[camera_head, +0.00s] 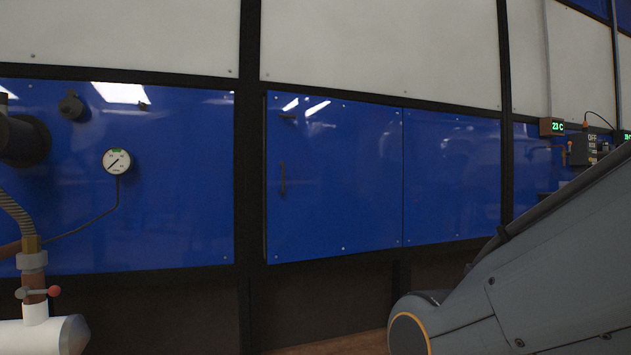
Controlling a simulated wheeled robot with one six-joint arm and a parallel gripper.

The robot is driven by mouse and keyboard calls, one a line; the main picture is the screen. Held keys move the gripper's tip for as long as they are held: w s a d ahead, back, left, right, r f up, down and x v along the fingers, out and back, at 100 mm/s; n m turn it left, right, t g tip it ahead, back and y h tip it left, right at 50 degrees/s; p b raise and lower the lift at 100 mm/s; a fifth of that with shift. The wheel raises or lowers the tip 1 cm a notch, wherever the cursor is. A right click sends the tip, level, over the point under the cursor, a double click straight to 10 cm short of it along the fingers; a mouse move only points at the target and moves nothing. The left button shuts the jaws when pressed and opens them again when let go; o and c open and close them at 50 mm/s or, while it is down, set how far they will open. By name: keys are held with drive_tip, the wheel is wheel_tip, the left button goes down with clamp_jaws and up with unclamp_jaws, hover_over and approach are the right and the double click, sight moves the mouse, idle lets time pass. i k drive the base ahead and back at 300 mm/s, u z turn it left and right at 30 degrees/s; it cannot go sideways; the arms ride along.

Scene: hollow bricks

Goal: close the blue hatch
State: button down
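The blue hatch (340,178) is a flat, glossy blue panel in the middle of the camera_head view. It has a dark vertical handle (282,179) near its left edge and a small dark fitting near its top left corner. A thin dark line runs along its left edge beside the black frame post. It looks flush or nearly flush with the wall; I cannot tell whether a small gap is open. My gripper is not in view; only part of my grey arm shows at the lower right, apart from the hatch in the picture.
A fixed blue panel (452,175) adjoins the hatch on the right. At left are a round gauge (117,161), a hose and a pipe with a red-knobbed valve (38,292). A green temperature display (557,127) and electrical boxes are at right.

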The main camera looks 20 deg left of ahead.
sight(334, 171)
drive_tip(key=u, duration=0.4)
drive_tip(key=i, duration=1.25)
drive_tip(key=z, duration=0.3)
